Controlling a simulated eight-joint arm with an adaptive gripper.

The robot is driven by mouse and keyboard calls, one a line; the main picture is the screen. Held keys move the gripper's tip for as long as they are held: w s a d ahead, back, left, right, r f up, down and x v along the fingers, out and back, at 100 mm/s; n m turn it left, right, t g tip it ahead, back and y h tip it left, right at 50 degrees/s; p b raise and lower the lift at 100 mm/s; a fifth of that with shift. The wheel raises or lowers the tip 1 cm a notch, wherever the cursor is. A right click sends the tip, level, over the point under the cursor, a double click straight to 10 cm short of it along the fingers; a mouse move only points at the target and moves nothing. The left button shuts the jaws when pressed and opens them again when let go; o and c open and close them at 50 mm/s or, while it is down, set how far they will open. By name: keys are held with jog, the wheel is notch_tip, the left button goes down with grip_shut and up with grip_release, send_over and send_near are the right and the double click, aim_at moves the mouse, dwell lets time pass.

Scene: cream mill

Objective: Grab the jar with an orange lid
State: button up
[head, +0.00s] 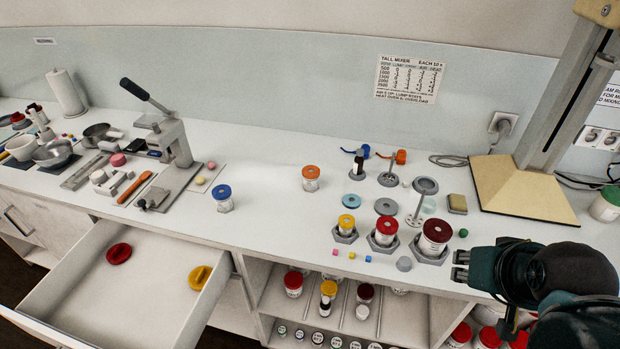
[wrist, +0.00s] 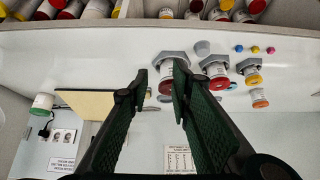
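The jar with an orange lid (head: 311,178) is white, labelled and upright on the white counter, right of the blue-lidded jar (head: 221,198). It also shows at the right of the wrist view, as a jar with an orange lid (wrist: 260,98). My gripper (head: 461,266) is at the counter's front right in the head view, well to the right of the orange-lidded jar and apart from it. In the wrist view my gripper (wrist: 160,78) has its two dark fingers spread, with nothing held between them.
Yellow-lidded (head: 347,225), red-lidded (head: 385,231) and dark-red-lidded (head: 434,236) jars in grey hex holders stand between my gripper and the orange-lidded jar. Small cubes lie in front. A tan-based stand (head: 510,190) is at right. A drawer (head: 150,270) is open at left.

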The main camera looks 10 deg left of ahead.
jog(key=o, duration=1.1)
jog(key=shift+c, duration=0.2)
jog(key=shift+r, duration=0.1)
jog(key=w+a+r+n+g+p, duration=0.1)
jog(key=w+a+r+n+p, duration=0.15)
jog(key=w, duration=0.25)
jog(key=w+a+r+n+g+p, duration=0.1)
jog(key=w+a+r+p, duration=0.1)
jog(key=w+a+r, duration=0.25)
jog(key=n+g+p, duration=0.5)
jog(key=n+p, duration=0.6)
jog(key=p, duration=0.2)
send_over(311, 179)
jog(key=w+a, duration=0.1)
jog(key=w, duration=0.2)
notch_tip(311, 179, down, 11)
jog(key=shift+w+f+m, duration=0.1)
jog(key=shift+f+m, duration=0.05)
jog(key=shift+m, duration=0.1)
